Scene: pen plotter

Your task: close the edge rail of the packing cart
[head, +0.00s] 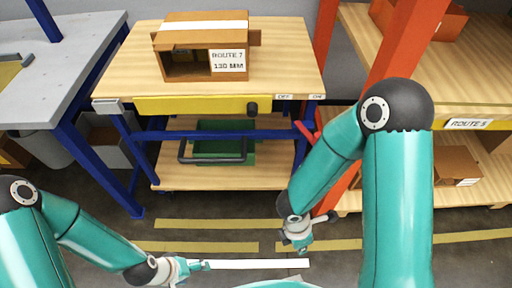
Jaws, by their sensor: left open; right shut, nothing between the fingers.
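The packing cart (120,80) has a wooden top on a blue frame. Its yellow edge rail (190,105) runs along the front edge, just below the top, with a black knob (252,108) near its right end. A grey block (108,105) sits at the front left corner. Small labels (284,97) are on the right of the front edge. My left gripper (203,266) is open, low and in front of the cart, apart from it. My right gripper (298,246) is shut and empty, also below and in front of the cart, apart from the rail.
A cardboard box (205,45) marked "ROUTE 7 130 MM" stands on the cart top. A green crate (222,140) with a dark handle bar is on the lower shelf. A grey table (75,60) is left; an orange post (395,40) and shelving (480,85) are right. Yellow strips mark the floor.

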